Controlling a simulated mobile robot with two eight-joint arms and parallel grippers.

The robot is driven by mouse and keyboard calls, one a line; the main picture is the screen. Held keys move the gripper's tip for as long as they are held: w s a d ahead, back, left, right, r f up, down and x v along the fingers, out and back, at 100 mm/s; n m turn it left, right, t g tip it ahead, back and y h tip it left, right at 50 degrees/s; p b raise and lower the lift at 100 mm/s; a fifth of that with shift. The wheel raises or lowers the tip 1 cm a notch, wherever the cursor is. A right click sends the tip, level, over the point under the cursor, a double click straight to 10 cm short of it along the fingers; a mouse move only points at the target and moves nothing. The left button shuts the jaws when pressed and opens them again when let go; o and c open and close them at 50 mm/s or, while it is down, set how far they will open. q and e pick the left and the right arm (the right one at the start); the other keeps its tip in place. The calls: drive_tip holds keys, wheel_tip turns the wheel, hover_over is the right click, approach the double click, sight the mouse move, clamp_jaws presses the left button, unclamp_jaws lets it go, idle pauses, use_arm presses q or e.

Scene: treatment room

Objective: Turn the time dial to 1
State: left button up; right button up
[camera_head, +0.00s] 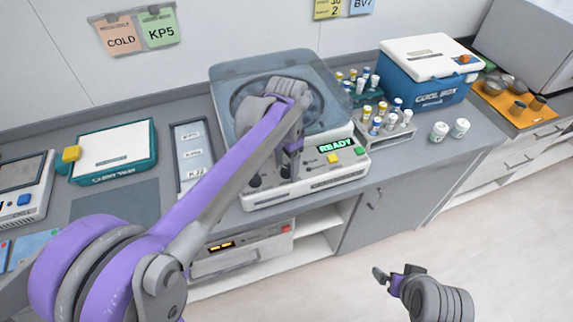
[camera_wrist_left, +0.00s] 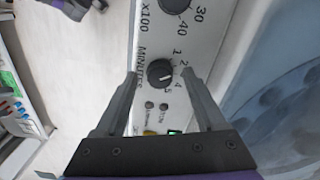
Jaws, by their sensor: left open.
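The time dial (camera_wrist_left: 160,74), a dark round knob marked MINUTES, sits on the white front panel of the centrifuge (camera_head: 350,172). Numbers 1, 2 and 4 show beside it in the left wrist view. Its pale pointer mark seems to face the 4 side, not the 1. My left gripper (camera_wrist_left: 160,76) is open, with one finger on each side of the dial and gaps visible. In the head view this gripper (camera_head: 288,165) hides part of the panel. My right gripper (camera_head: 394,276) hangs over the floor, away from the counter; its jaw opening is unclear.
A second knob (camera_wrist_left: 174,4) marked x100 is close beside the time dial. The green READY display (camera_head: 335,145) is lit. A tube rack (camera_head: 388,137) and blue cool box (camera_head: 425,85) stand right of the centrifuge. Open floor lies in front.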

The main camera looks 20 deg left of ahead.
use_arm(q)
drive_tip(key=shift+c, duration=0.2)
clamp_jaws()
idle(0.4)
drive_tip(key=shift+n, duration=3)
drive_tip(key=shift+o, duration=0.2)
unclamp_jaws()
